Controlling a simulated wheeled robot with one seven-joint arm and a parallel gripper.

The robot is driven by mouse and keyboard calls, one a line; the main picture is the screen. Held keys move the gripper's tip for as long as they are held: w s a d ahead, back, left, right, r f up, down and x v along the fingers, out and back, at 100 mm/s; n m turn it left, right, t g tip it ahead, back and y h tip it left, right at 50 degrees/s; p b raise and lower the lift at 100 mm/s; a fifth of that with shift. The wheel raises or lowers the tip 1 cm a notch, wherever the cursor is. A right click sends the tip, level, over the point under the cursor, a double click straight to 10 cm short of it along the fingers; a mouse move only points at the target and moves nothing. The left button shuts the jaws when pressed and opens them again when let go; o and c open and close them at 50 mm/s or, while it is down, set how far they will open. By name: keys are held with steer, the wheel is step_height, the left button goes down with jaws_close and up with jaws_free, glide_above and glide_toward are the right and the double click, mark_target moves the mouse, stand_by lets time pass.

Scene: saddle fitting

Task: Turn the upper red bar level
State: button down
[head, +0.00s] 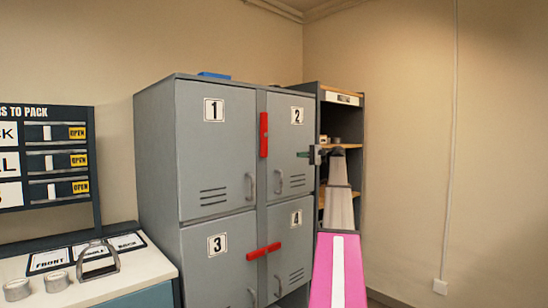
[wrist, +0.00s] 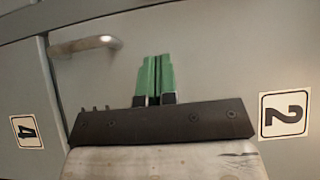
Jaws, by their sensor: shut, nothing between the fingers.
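The upper red bar (head: 263,134) stands upright on the strip between locker doors 1 and 2 in the head view. The lower red bar (head: 263,250) lies about level between doors 3 and 4, tilted slightly. My gripper (head: 302,154) is to the right of the upper bar and apart from it, in front of door 2 near its right edge. Its green fingers (wrist: 157,76) are together and empty in the wrist view. Neither red bar shows in the wrist view.
Door 2's handle (head: 278,181) is near my gripper and a handle also shows in the wrist view (wrist: 85,44). An open shelf (head: 342,146) stands right of the lockers. A white counter (head: 140,274) with tape rolls and a stirrup is at lower left.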

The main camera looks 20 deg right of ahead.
steer(key=x, duration=1)
steer(key=shift+f, duration=0.1)
steer(key=shift+s+a, duration=0.25)
steer(key=shift+a, duration=0.4)
steer(key=shift+s+a, duration=0.2)
steer(key=shift+a, duration=0.45)
steer(key=shift+s+a, duration=0.25)
steer(key=shift+a, duration=0.35)
